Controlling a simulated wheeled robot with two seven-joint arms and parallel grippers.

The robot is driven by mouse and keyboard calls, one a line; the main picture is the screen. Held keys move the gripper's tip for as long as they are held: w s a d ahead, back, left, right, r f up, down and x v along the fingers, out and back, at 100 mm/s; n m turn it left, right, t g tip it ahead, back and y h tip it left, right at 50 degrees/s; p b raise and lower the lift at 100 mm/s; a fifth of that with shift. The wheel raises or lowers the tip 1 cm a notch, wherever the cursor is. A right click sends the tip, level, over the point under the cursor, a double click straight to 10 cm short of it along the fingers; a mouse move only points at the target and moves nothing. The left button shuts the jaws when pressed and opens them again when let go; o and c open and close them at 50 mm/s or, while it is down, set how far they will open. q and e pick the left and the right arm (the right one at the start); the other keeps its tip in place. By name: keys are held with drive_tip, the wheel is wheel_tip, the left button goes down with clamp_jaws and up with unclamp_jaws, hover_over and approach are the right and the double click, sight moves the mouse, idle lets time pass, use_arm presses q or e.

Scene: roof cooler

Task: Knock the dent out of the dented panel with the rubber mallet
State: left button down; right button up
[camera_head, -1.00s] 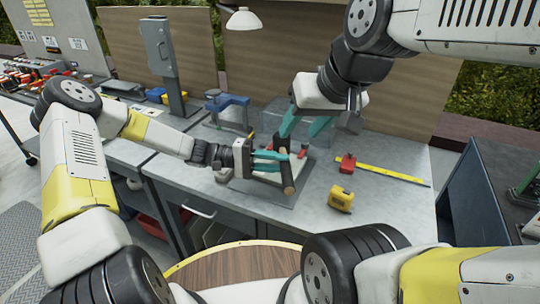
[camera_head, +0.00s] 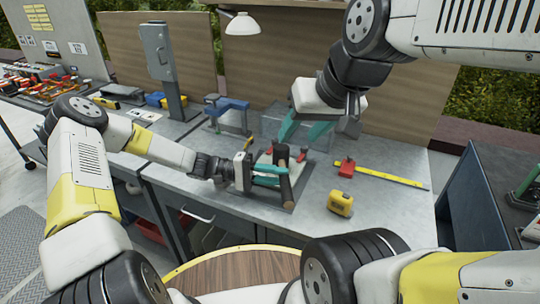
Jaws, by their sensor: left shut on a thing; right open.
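My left gripper (camera_head: 270,175) is shut on the rubber mallet. The mallet's brown handle (camera_head: 286,190) hangs below the teal fingers, and a dark part, seemingly its head (camera_head: 282,155), shows above them. The mallet stands over a grey plate (camera_head: 304,184) on the workbench, with red clamp-like pieces (camera_head: 303,154) by it. The dented panel appears to lie here, mostly hidden behind my gripper and the mallet; I cannot make out the dent or any contact. My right gripper (camera_head: 303,131) is open and empty above and behind the mallet.
A yellow tape measure (camera_head: 340,203), a red block (camera_head: 345,167) and a yellow ruler (camera_head: 392,176) lie on the bench's right. A blue vise (camera_head: 228,113) stands behind my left gripper. A clear box (camera_head: 275,120) is behind the plate.

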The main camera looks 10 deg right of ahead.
use_arm(q)
wheel_tip(320, 180, up, 6)
idle(0.4)
drive_tip(key=shift+r, duration=0.1)
wheel_tip(320, 180, down, 7)
drive_tip(key=shift+d+r, duration=0.1)
drive_tip(key=shift+r, duration=0.05)
wheel_tip(320, 180, up, 6)
drive_tip(key=shift+r, duration=0.25)
idle(0.6)
wheel_tip(320, 180, down, 7)
drive_tip(key=shift+r, duration=0.1)
wheel_tip(320, 180, up, 7)
idle(1.0)
